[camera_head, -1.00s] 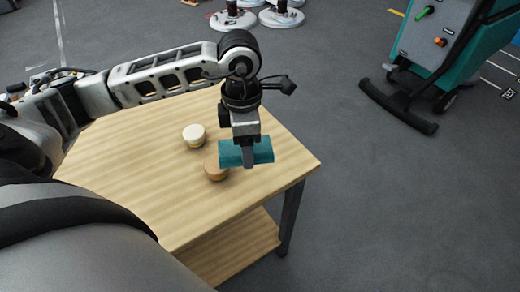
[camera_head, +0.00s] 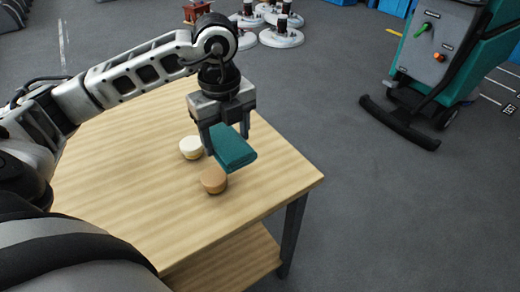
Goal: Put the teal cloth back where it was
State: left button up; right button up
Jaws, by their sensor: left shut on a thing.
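The teal cloth (camera_head: 234,149) is a folded block held in my left gripper (camera_head: 228,138). The gripper is shut on it, pointing down, with a finger on either side. I cannot tell the exact gap between cloth and table. My right gripper does not show.
The table's right corner (camera_head: 318,178) is near the cloth. Its left front is bare. A teal and grey scrubber machine (camera_head: 435,60) stands on the floor at the right. Several round white discs (camera_head: 281,38) lie on the floor behind the table.

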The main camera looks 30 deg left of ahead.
pick_arm(q)
jog(key=w+f, duration=0.2)
jog(key=w, duration=0.1)
jog(key=w+f, duration=0.5)
jog(key=w, duration=0.2)
jog(key=shift+d+f, duration=0.15)
jog(key=shift+d, duration=0.1)
jog(key=shift+w+f, duration=0.55)
jog(key=shift+f, duration=0.15)
notch_tip(320, 180, down, 2)
jog(key=shift+f+p, duration=0.2)
jog(key=shift+p, duration=0.2)
jog(key=shift+f, duration=0.3)
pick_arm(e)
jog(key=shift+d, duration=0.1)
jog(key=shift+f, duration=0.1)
